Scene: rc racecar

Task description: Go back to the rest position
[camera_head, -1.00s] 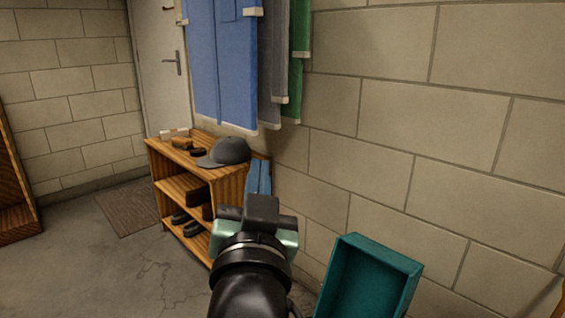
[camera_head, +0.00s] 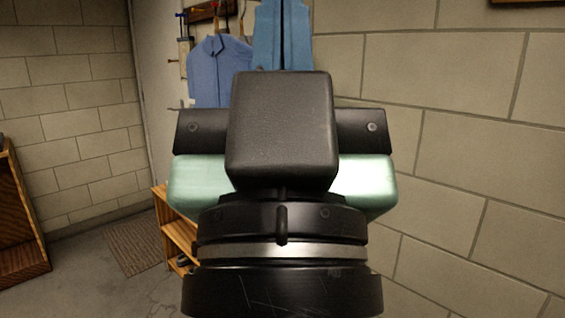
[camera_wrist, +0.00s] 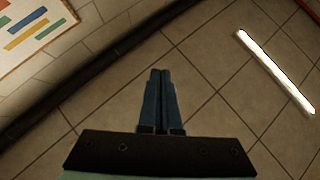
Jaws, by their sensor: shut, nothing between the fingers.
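My gripper (camera_head: 283,25) stands large in the middle of the head view, its two blue fingers together and pointing up, with the tips cut off by the top edge. Its black wrist housing and pale green body fill the centre. In the wrist view my gripper (camera_wrist: 160,78) shows the two fingers side by side, shut, with nothing held between them. The task names no object.
A blue garment (camera_head: 220,70) hangs on the wall behind my gripper. A wooden shelf (camera_head: 177,232) stands low behind it, mostly hidden. Another wooden unit (camera_head: 18,220) is at left.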

